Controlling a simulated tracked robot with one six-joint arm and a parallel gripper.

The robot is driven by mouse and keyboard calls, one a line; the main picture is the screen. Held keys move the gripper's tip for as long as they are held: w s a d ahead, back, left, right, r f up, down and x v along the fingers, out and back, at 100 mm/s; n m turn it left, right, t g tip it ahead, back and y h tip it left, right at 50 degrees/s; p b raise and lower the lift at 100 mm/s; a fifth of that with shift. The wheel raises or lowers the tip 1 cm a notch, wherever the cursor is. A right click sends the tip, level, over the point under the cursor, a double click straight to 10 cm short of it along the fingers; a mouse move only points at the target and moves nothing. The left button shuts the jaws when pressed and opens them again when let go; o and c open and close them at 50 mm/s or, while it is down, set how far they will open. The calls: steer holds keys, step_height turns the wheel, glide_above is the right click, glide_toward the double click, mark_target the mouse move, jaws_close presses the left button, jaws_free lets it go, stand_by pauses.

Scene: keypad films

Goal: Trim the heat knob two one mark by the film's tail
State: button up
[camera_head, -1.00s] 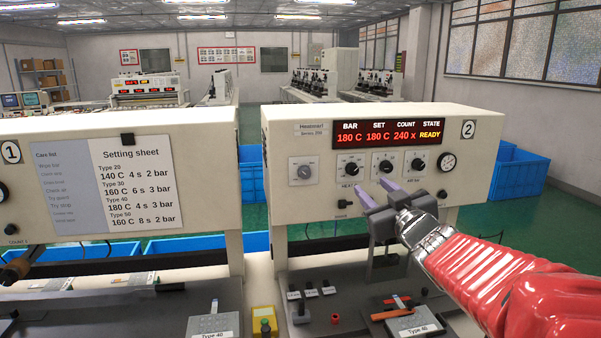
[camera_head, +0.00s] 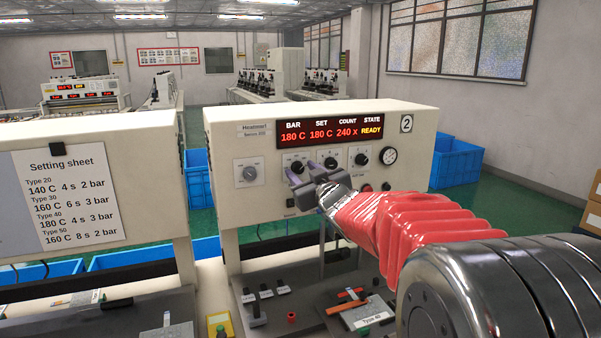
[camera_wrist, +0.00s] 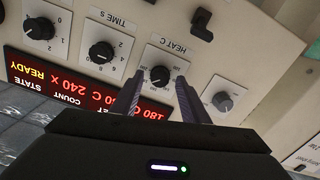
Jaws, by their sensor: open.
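The heat knob (camera_wrist: 160,76) is a round black dial on a white plate marked HEAT C in the wrist view, which shows the panel upside down. My gripper (camera_wrist: 160,84) is open, with one purple-grey finger on each side of the knob in that view. I cannot tell whether the fingers touch it. Machine two's red display (camera_head: 330,132) reads BAR 180 C, SET 180 C, COUNT 240 x, STATE READY.
The time knob (camera_wrist: 103,53) is beside the heat knob. The setting sheet (camera_head: 72,190) hangs at left. A Type 40 plate (camera_head: 370,314) lies below.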

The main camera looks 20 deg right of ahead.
steer(key=shift+w, duration=0.25)
steer(key=shift+c, duration=0.3)
jaws_close()
steer(key=shift+n, duration=0.3)
steer(key=shift+o, duration=0.3)
jaws_free()
steer(key=shift+s, duration=0.1)
